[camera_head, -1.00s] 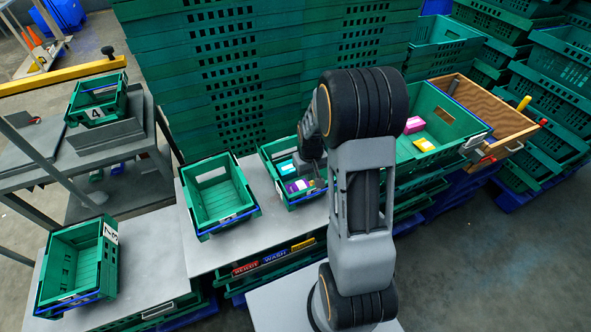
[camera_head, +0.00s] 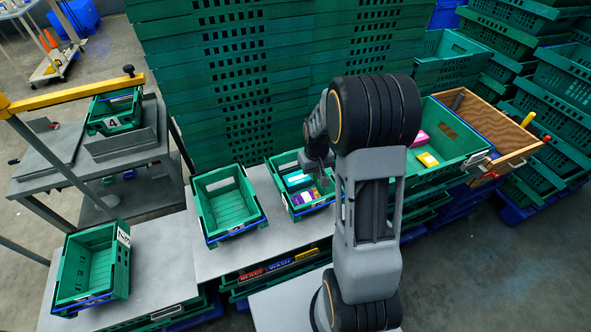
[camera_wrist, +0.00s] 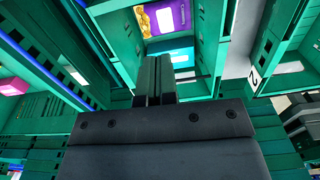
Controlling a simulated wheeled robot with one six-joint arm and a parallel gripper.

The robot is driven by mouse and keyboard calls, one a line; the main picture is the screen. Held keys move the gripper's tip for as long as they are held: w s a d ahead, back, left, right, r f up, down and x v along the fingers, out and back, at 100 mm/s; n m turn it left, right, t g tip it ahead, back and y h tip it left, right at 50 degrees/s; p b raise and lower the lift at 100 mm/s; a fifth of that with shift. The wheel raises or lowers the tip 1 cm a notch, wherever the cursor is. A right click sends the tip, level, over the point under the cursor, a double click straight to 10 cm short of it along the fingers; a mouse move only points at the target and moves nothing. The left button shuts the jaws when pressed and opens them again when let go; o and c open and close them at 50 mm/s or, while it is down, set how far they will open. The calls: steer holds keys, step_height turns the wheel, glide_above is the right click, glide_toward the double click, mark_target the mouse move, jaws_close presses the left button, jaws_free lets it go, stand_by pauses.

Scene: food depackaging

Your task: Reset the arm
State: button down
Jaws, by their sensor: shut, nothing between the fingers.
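My gripper (camera_wrist: 153,62) is shut and empty, with its two dark fingers together in the wrist view. In the head view my arm is folded, with its wrist hanging over or close to the middle green crate (camera_head: 282,162). That crate holds a cyan package (camera_head: 297,179) and a purple package (camera_head: 302,198), partly hidden by my wrist. The purple package also shows in the wrist view (camera_wrist: 177,14), beyond the fingertips. I cannot tell the exact gap between the fingertips and the packages.
An empty green crate (camera_head: 229,208) stands left of the middle crate, another (camera_head: 92,265) at lower left. A green crate (camera_head: 455,145) with pink and yellow packages is at right, beside a wooden box (camera_head: 500,132). Tall crate stacks (camera_head: 240,80) close off the back.

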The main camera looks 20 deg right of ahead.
steer(key=s+a+r+t, duration=0.2)
steer(key=s+a+r, duration=0.2)
steer(key=s+r, duration=0.3)
steer(key=s+a+r+t, duration=0.2)
steer(key=s+a+r, duration=0.3)
steer(key=r, duration=0.6)
steer(key=shift+s+a+r, duration=0.15)
steer(key=shift+s+a, duration=0.15)
steer(key=shift+s, duration=0.8)
